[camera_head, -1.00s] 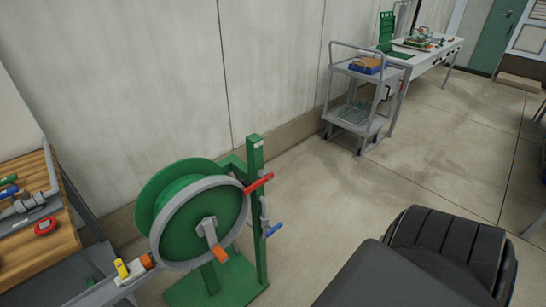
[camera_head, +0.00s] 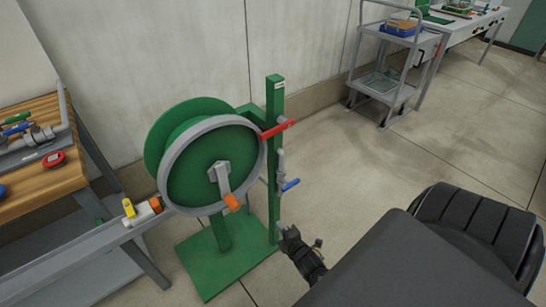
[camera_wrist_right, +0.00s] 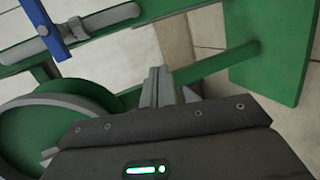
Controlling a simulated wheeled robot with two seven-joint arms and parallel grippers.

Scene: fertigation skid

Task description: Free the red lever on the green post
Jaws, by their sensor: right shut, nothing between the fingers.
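The red lever (camera_head: 278,129) sits near the upper part of the green post (camera_head: 273,205), slanting across it beside the reel's grey rim. A blue lever (camera_head: 290,185) is lower, on a grey pipe fitting at the post's right side. My right gripper (camera_head: 284,231) is shut and empty, low and just right of the post, well below the red lever. In the right wrist view the closed fingers (camera_wrist_right: 164,88) show in front of green framework. The blue lever (camera_wrist_right: 46,20) shows there at the upper left; I cannot make out the red lever. My left gripper is not in view.
The green hose reel (camera_head: 200,165) with an orange-tipped crank stands left of the post, on a green base plate (camera_head: 205,262). A wooden bench (camera_head: 40,165) is at left, a grey trolley (camera_head: 385,85) behind. Floor right of the post is clear.

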